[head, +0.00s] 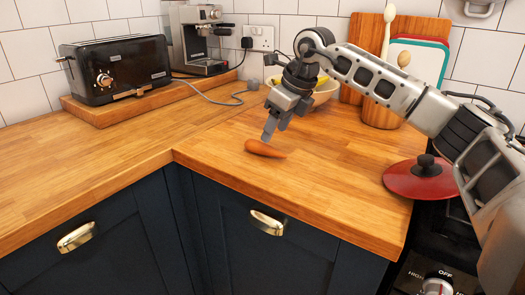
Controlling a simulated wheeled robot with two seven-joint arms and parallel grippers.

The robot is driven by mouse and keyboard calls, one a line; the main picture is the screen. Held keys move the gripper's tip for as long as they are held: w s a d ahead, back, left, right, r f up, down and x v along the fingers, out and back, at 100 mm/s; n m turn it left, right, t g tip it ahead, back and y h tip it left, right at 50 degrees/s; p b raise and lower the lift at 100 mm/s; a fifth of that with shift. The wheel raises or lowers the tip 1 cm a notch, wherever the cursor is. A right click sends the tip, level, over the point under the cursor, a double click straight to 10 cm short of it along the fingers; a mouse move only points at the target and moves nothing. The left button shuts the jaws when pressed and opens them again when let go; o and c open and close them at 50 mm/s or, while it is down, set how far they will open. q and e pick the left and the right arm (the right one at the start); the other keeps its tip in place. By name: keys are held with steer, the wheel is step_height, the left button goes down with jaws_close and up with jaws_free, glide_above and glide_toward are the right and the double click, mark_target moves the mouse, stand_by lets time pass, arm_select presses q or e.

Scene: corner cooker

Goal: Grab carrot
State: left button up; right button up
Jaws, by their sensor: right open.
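An orange carrot (263,149) lies on the wooden worktop near the inner corner of the counter. Its thick end points left and its thin end points right. My right gripper (271,130) reaches in from the right and points down, just above and behind the carrot. It is open, and its fingertips appear very close to the carrot; I cannot tell whether they touch it. My left gripper is not in view.
A bowl with yellow fruit (323,92) stands behind my right gripper. A red lid (419,179) lies at the right by the cooker. A black toaster (117,70) and a coffee machine (201,42) stand back left. The worktop left of the carrot is clear.

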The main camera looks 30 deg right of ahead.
mark_target(267, 146)
steer(key=x, duration=0.5)
steer(key=shift+w+a+f, duration=0.1)
steer(key=shift+a+f, duration=0.1)
steer(key=shift+f, duration=0.1)
steer(key=c, duration=1.1)
